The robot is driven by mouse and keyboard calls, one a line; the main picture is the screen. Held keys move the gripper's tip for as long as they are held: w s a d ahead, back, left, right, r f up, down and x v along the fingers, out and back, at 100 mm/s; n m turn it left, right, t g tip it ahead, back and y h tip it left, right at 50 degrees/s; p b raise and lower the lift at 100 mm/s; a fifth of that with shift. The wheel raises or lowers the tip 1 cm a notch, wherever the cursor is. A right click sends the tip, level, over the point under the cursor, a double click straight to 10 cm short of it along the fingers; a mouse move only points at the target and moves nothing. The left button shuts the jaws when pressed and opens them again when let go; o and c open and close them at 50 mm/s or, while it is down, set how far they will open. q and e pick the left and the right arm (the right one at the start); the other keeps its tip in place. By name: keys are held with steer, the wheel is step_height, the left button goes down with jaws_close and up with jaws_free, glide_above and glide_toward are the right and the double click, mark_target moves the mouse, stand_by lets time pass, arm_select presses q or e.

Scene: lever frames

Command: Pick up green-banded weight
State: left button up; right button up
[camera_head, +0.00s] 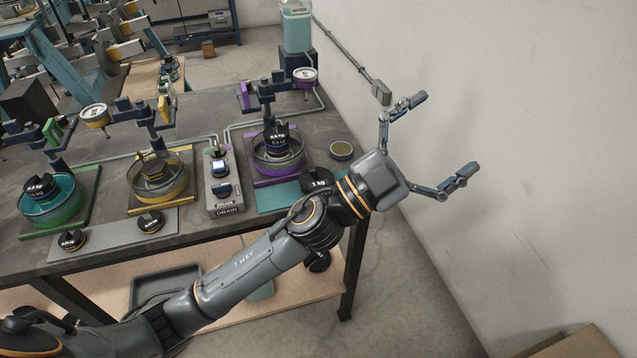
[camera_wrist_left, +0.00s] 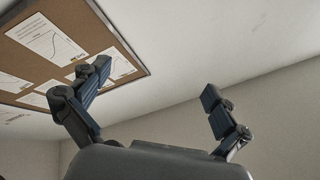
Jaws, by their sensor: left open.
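Several black weights stand on the bench, but I cannot make out a green band on any of them. One weight (camera_head: 40,187) is at the green-edged dish on the left. Two more, a left one (camera_head: 72,240) and a right one (camera_head: 150,221), sit on a grey plate along the front edge. Another weight (camera_head: 318,180) is at the teal mat, partly behind my arm. My left gripper (camera_head: 446,134) is open and empty, beyond the bench's right end near the wall. Its spread fingers also show in the left wrist view (camera_wrist_left: 156,80). My right gripper is out of view.
Yellow (camera_head: 133,206) and purple (camera_head: 262,183) stations hold dishes with dark weights under lever arms. A grey drain box (camera_head: 224,190) stands between them. A pinboard (camera_wrist_left: 30,60) shows in the left wrist view.

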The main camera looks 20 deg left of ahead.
arm_select(q)
steer(key=s+d+m+g+h, duration=0.3)
steer(key=s+d+m+g, duration=0.4)
steer(key=m+g, duration=0.55)
steer(key=n+t+y, duration=0.1)
steer(key=t+y, duration=0.1)
steer(key=y, duration=2.3)
glide_toward(318, 178)
steer(key=shift+s+a+f+g+p, duration=0.15)
steer(key=shift+a+f+p, duration=0.1)
steer(key=shift+f+p, duration=0.25)
steer(key=shift+w+a+f+g+p, duration=0.1)
steer(key=shift+a+f+p, duration=0.1)
steer(key=shift+f+p, duration=0.35)
steer(key=shift+h, duration=0.3)
steer(key=p+x, duration=0.2)
steer(key=x, duration=0.3)
steer(key=shift+a, duration=0.1)
steer(key=shift+f, duration=0.25)
steer(key=c, duration=1.7)
steer(key=shift+r, duration=0.15)
steer(key=shift+c, duration=1)
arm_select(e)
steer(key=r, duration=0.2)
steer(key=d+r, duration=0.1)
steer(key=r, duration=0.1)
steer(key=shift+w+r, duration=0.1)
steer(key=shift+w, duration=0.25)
